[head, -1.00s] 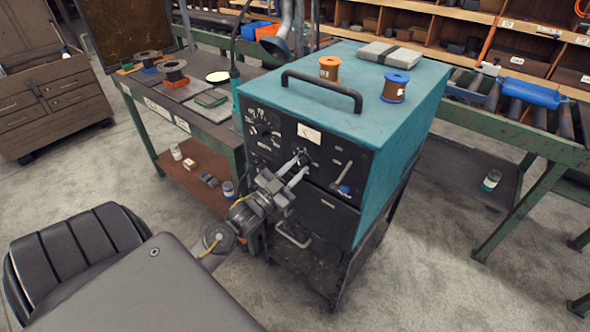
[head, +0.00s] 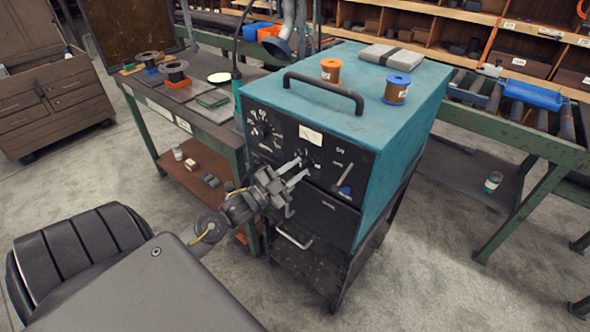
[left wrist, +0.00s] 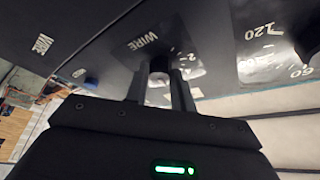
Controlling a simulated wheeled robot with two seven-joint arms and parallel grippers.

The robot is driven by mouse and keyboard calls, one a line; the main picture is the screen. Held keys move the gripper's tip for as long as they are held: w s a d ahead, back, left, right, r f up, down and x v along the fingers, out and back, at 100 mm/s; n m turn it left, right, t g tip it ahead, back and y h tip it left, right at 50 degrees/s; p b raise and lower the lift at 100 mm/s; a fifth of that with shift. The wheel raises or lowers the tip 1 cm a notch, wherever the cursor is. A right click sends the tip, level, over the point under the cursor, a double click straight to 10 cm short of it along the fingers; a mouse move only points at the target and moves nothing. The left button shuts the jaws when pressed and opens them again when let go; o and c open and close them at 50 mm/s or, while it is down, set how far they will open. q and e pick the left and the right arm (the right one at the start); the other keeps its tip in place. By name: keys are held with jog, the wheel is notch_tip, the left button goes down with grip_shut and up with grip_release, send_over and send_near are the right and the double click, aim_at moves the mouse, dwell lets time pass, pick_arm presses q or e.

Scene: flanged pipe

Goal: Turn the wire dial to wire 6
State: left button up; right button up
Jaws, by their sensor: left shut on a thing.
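The teal welding machine (head: 400,130) stands on a cart, with a black front panel facing me. The wire dial (left wrist: 160,76) is a small dark knob under a "WIRE" label in the left wrist view; part of its number scale shows beside it. My left gripper (head: 305,169) reaches the panel's middle. Its two fingers straddle the knob and are shut on it, as the left wrist view (left wrist: 160,92) also shows. The fingers hide parts of the dial and scale, so I cannot read which wire number it points to. My right gripper is not in view.
Another dial (head: 262,130) sits on the panel to the left, a white meter (head: 310,134) above, and a blue-knobbed lever (head: 345,190) to the right. A black handle (head: 322,90) and two wire spools rest on top. A green workbench (head: 200,125) stands at left.

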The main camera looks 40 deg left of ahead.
pick_arm(q)
jog(key=o, duration=1)
jog(key=b+v, duration=0.3)
jog(key=v, duration=0.7)
jog(key=shift+s+a+f, duration=0.1)
jog(key=shift+s, duration=0.3)
